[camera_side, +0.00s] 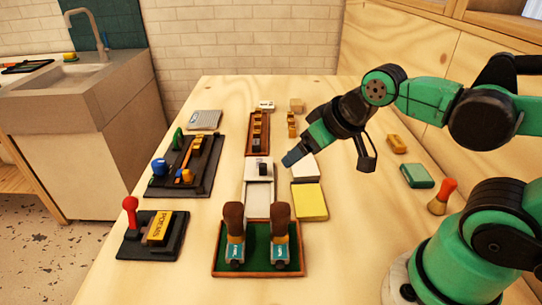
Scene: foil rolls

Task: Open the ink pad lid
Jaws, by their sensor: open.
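No part of the scene is plainly marked as the ink pad. A flat green box (417,176) at the right of the table could be it, and its lid looks shut, but I cannot tell for sure. My gripper (294,157) is over the middle of the table, tilted down and to the left, at the upper edge of a white pad (304,168). The gripper is open and appears empty, though its fingers are small and hard to make out. It is well to the left of the green box.
A yellow pad (309,202) lies below the white one. A green tray (257,262) with two brown-handled stamps stands in front. Black trays (180,240) with stamps and blocks line the left. A yellow block (397,143) and a red-and-yellow stamp (441,197) stand near the green box.

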